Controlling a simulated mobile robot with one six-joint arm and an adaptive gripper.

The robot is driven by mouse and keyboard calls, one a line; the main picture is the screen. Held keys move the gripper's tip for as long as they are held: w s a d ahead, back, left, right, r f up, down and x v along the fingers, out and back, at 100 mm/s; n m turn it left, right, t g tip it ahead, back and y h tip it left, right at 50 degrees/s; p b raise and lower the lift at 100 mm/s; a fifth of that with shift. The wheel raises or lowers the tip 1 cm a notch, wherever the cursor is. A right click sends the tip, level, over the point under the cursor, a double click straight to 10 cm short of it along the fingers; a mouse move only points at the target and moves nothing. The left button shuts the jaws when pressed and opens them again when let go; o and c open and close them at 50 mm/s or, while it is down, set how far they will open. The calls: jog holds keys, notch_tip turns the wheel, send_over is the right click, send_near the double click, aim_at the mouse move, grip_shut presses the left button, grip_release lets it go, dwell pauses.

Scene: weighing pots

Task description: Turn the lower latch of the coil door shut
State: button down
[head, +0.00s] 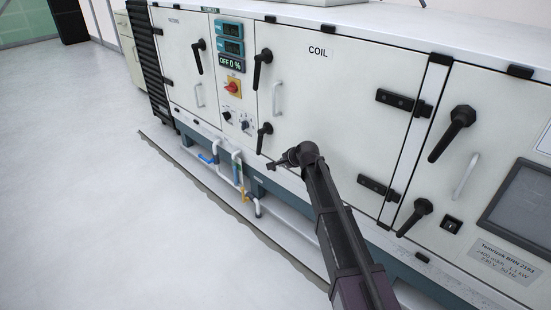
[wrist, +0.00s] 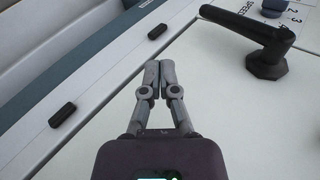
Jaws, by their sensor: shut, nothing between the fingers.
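The coil door (head: 335,85) is a white panel marked COIL, and it looks closed in the head view. Its lower latch (head: 264,137) is a black lever on the door's left edge, with its arm hanging down from the pivot. In the wrist view the lower latch (wrist: 255,38) is at the upper right, its arm pointing left. My gripper (head: 271,164) is just below and right of the latch in the head view. In the wrist view its fingertips (wrist: 160,68) are together and empty, apart from the latch.
The upper latch (head: 262,66) and a pale pull handle (head: 277,99) are on the same door edge. A control panel with a red switch (head: 233,87) stands to the left. Pipes (head: 236,170) run below the cabinet. The floor (head: 90,190) in front is clear.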

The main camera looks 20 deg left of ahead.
jog(key=shift+s+d+r, duration=0.2)
jog(key=shift+s+d, duration=0.15)
jog(key=shift+d, duration=0.3)
